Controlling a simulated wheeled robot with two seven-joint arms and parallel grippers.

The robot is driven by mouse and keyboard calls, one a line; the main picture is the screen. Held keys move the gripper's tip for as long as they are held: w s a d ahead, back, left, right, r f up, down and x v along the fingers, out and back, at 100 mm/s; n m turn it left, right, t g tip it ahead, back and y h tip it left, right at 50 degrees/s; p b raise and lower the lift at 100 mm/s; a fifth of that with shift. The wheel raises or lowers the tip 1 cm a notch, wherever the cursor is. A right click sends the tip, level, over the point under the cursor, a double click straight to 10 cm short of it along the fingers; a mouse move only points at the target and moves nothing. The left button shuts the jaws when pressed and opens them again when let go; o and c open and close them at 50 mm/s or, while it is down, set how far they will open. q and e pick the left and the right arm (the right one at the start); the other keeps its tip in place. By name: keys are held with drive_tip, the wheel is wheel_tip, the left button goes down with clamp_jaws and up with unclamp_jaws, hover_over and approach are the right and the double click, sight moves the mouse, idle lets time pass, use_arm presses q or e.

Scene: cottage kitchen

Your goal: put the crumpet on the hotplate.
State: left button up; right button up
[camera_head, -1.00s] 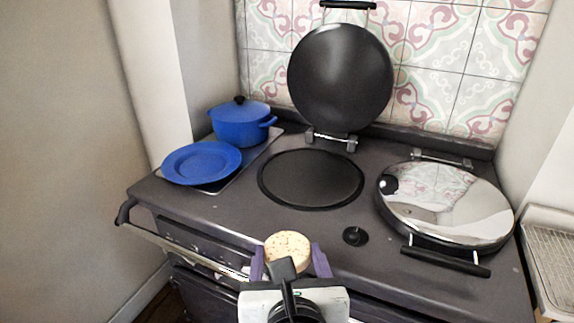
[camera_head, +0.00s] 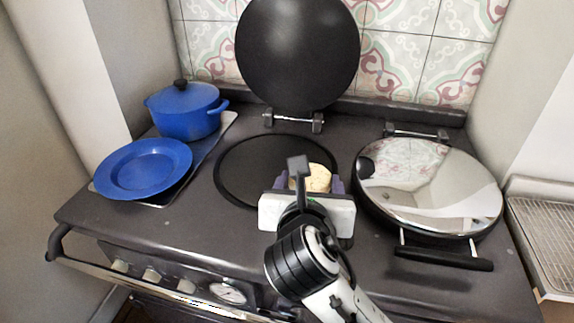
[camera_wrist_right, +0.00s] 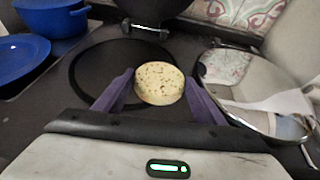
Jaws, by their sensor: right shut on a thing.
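The crumpet (camera_head: 318,178) is a pale round with small holes on top. My right gripper (camera_head: 310,184) is shut on it, with a purple finger on each side. It also shows between the fingers in the right wrist view (camera_wrist_right: 159,84). The hotplate (camera_head: 240,168) is a dark round plate on the left of the stove top, with its black lid (camera_head: 297,55) raised behind it. In the head view the crumpet overlaps the hotplate's right part. I cannot tell how high above the plate it is. My left gripper is not in view.
A blue plate (camera_head: 143,168) and a blue lidded pot (camera_head: 185,112) stand left of the hotplate. A shiny closed lid (camera_head: 430,185) with a black handle (camera_head: 443,258) lies on the right. A wire rack (camera_head: 548,225) is at far right.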

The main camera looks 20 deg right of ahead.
drive_tip(key=w+r+b, duration=0.2)
drive_tip(key=w, duration=1)
drive_tip(key=shift+n+y, duration=0.4)
drive_tip(key=f, duration=0.2)
drive_tip(key=w+f, duration=0.1)
drive_tip(key=f, duration=0.2)
drive_tip(key=shift+a+f, duration=0.1)
drive_tip(key=shift+a, duration=0.1)
wheel_tip(320, 180, down, 4)
drive_tip(key=shift+f+b, duration=0.2)
drive_tip(key=shift+b, duration=0.35)
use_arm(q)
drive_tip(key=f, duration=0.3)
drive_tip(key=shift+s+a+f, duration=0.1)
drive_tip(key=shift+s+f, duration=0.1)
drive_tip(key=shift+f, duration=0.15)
use_arm(e)
drive_tip(key=shift+f+t, duration=0.1)
drive_tip(key=shift+t, duration=0.2)
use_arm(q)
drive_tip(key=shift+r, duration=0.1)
use_arm(e)
drive_tip(key=o, duration=0.8)
drive_tip(key=shift+f, duration=0.1)
